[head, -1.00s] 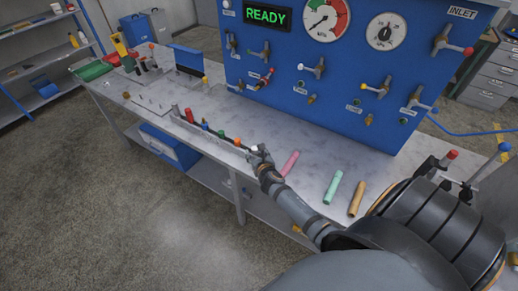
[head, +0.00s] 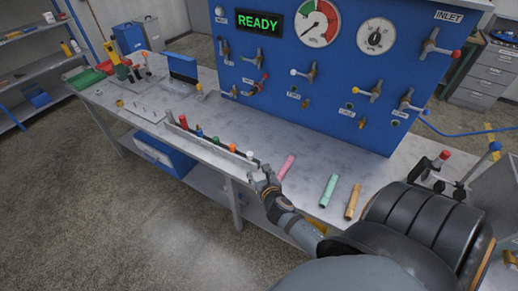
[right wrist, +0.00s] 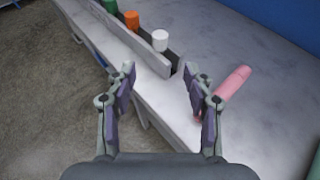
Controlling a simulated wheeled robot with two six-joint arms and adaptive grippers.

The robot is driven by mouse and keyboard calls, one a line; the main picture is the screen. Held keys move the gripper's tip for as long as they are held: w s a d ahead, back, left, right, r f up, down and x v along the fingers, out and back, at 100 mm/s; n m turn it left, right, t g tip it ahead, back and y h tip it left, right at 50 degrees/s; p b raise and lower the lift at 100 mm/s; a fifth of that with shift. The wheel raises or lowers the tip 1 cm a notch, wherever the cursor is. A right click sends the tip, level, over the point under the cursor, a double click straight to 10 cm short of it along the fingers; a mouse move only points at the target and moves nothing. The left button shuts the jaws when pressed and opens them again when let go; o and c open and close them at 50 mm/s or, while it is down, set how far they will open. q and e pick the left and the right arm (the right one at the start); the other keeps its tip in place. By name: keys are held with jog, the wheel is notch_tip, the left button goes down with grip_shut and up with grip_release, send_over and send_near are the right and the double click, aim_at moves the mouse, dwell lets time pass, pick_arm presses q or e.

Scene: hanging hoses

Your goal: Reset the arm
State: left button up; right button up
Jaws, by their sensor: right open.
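My right gripper (head: 264,180) is open and empty at the front edge of the workbench (head: 300,150), near the right end of a narrow rack (head: 195,140). In the right wrist view its two fingers (right wrist: 160,95) stand apart, with the rack end and bench edge beyond them. A white-capped piece (right wrist: 160,40) stands in the rack, with an orange one (right wrist: 131,20) beside it. A pink cylinder (head: 286,167) lies on the bench just right of the gripper and shows beside the right finger in the wrist view. My left gripper is not in view.
A green cylinder (head: 328,190) and an orange-tan cylinder (head: 352,202) lie farther right on the bench. A blue panel (head: 330,90) with valves, gauges and a READY display stands behind. A blue box (head: 165,155) sits on the lower shelf. Open floor lies at the left front.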

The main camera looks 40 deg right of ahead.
dwell(0.3)
jog(key=s+a+r+m+g+y, duration=0.1)
jog(key=s+a+m+g, duration=0.3)
jog(key=m, duration=0.6)
jog(key=s+a+r+m+g+y, duration=0.1)
jog(key=s+m+g, duration=0.1)
jog(key=s+m, duration=0.65)
jog(key=s+a+r+m+g+y, duration=0.1)
jog(key=s+a+m+g+y, duration=0.15)
jog(key=m, duration=0.95)
jog(key=s+d+f+g+b, duration=0.1)
jog(key=s+f, duration=0.1)
jog(key=f, duration=1.3)
jog(key=s+d+f+g+b, duration=0.1)
jog(key=s+f, duration=0.2)
jog(key=f, duration=1.2)
jog(key=s+d+f+m+g, duration=0.1)
jog(key=s+f, duration=1.4)
jog(key=s, duration=0.2)
jog(key=shift+f+h, duration=0.3)
jog(key=shift+h, duration=0.05)
jog(key=shift+c, duration=0.2)
